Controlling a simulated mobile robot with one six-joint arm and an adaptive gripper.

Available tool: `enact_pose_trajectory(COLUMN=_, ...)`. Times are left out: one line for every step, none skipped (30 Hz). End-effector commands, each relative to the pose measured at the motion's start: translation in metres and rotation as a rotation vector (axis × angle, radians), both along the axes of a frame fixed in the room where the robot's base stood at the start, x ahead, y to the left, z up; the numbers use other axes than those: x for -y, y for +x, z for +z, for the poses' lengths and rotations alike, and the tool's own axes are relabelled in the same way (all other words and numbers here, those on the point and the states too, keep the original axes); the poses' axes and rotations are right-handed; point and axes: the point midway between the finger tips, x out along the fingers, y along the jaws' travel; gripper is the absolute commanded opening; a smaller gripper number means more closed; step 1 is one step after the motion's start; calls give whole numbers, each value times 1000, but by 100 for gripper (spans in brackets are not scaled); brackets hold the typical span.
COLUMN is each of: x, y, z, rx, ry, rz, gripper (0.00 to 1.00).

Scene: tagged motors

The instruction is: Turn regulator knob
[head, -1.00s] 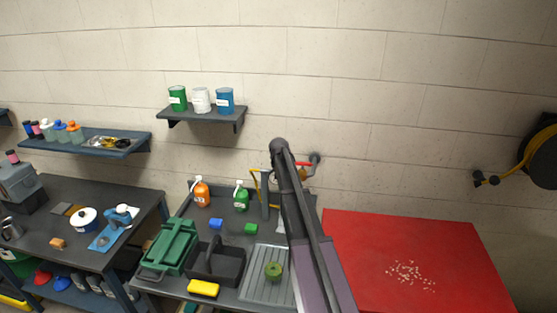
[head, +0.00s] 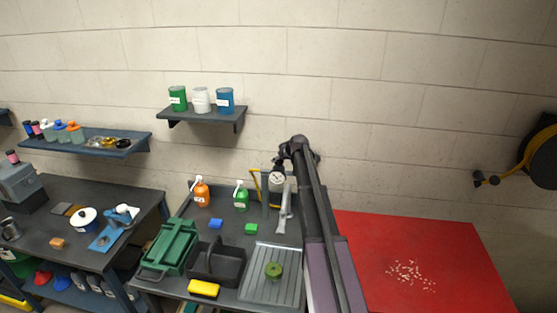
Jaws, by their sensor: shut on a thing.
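The regulator (head: 277,179) is on the wall side behind the sink bench, with a round white gauge facing me. Its dark top, where the knob (head: 280,166) appears to be, meets my gripper (head: 284,153). My gripper is small and dark here, partly hidden by my wrist. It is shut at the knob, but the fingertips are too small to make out. My arm runs up from the bottom and covers the wall area right of the regulator.
A yellow pipe or hose (head: 256,185) stands left of the regulator. A grey tap-like part (head: 285,212) is below it. Orange (head: 201,194) and green (head: 241,197) bottles stand on the bench. A wall shelf (head: 205,116) holds cans. A red table (head: 440,245) lies right.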

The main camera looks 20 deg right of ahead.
Motion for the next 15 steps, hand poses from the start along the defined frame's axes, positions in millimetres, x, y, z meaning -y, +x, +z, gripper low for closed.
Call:
enact_pose_trajectory(x=1, y=0, z=-1, rx=-3, ry=-1, rz=16, gripper=10)
enact_pose_trajectory(x=1, y=0, z=-1, rx=-3, ry=-1, rz=25, gripper=10)
enact_pose_trajectory(x=1, y=0, z=-1, rx=-3, ry=0, rz=36, gripper=10)
enact_pose_trajectory(x=0, y=0, z=-1, rx=-3, ry=0, rz=42, gripper=10)
enact_pose_trajectory(x=1, y=0, z=-1, rx=-3, ry=-1, rz=47, gripper=10)
enact_pose_trajectory(x=1, y=0, z=-1, rx=-3, ry=-2, rz=54, gripper=10)
enact_pose_trajectory(x=0, y=0, z=-1, rx=-3, ry=-2, rz=58, gripper=10)
enact_pose_trajectory(x=0, y=0, z=-1, rx=-3, ry=-1, rz=60, gripper=10)
enact_pose_trajectory(x=0, y=0, z=-1, rx=-3, ry=-1, rz=63, gripper=10)
enact_pose_trajectory(x=0, y=-1, z=-1, rx=-3, ry=-2, rz=64, gripper=10)
enact_pose_trajectory(x=0, y=-1, z=-1, rx=-4, ry=-2, rz=65, gripper=10)
enact_pose_trajectory(x=0, y=-1, z=-1, rx=-4, ry=-2, rz=66, gripper=10)
enact_pose_trajectory(x=0, y=-1, z=-1, rx=-4, ry=-2, rz=66, gripper=10)
enact_pose_trajectory(x=0, y=-1, z=-1, rx=-4, ry=-2, rz=66, gripper=10)
enact_pose_trajectory(x=0, y=-1, z=-1, rx=-4, ry=-2, rz=65, gripper=10)
